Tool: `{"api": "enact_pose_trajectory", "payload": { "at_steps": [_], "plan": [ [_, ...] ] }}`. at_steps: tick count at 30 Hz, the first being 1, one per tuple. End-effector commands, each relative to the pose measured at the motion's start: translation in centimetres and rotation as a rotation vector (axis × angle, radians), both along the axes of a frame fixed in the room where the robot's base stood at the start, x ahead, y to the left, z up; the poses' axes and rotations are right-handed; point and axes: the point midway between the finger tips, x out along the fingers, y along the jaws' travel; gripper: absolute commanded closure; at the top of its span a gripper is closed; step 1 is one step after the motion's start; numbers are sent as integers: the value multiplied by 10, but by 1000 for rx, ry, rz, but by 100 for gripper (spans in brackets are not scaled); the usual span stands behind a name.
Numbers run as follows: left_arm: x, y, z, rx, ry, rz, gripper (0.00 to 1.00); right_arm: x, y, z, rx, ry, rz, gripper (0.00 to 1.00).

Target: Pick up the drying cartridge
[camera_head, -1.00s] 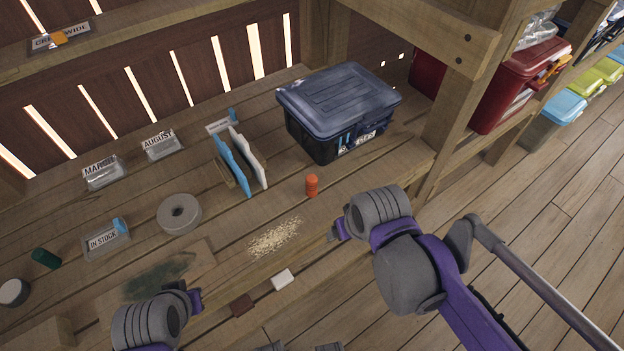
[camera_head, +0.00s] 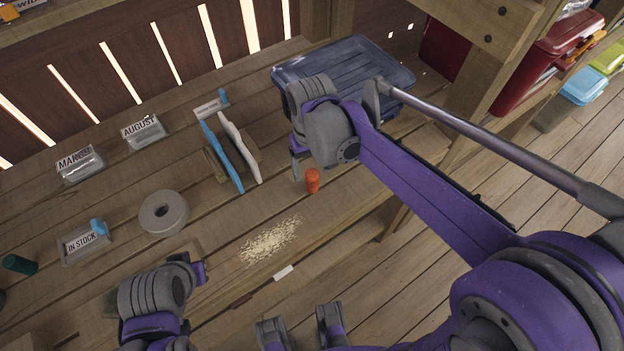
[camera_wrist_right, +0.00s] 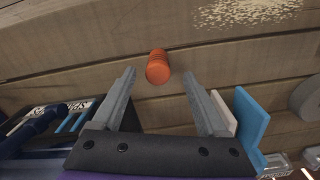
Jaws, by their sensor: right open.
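The drying cartridge, taken to be the small orange cylinder (camera_head: 313,181), stands upright on the wooden bench in front of the dark blue lidded bin. It also shows in the right wrist view (camera_wrist_right: 158,67), centred just beyond the fingertips. My right gripper (camera_head: 297,170) points down beside it, partly hidden by its own wrist. In the right wrist view its two fingers (camera_wrist_right: 159,75) are spread apart with nothing between them. My left gripper (camera_head: 200,273) is over the front edge of the bench at lower left; its fingers cannot be made out.
The dark blue bin (camera_head: 398,68) stands behind my right wrist. Blue (camera_head: 222,158) and white (camera_head: 240,147) panels stand left of the cartridge. A wooden post rises at right.

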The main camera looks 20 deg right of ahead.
Motion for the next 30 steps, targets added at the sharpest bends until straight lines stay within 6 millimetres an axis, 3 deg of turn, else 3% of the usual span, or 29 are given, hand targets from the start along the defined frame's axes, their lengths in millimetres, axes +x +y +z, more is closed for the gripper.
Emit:
{"api": "enact_pose_trajectory", "payload": {
  "at_steps": [11,20,30],
  "plan": [
    [-1,0,-4,0,1,0,100,3,-2,-48,0,-1,-1,24],
    [-1,0,-5,0,2,0,100,3,-2,-52,0,-1,-1,24],
    [-1,0,-5,0,2,0,100,2,-2,-52,0,-1,0,85]
  ]
}}
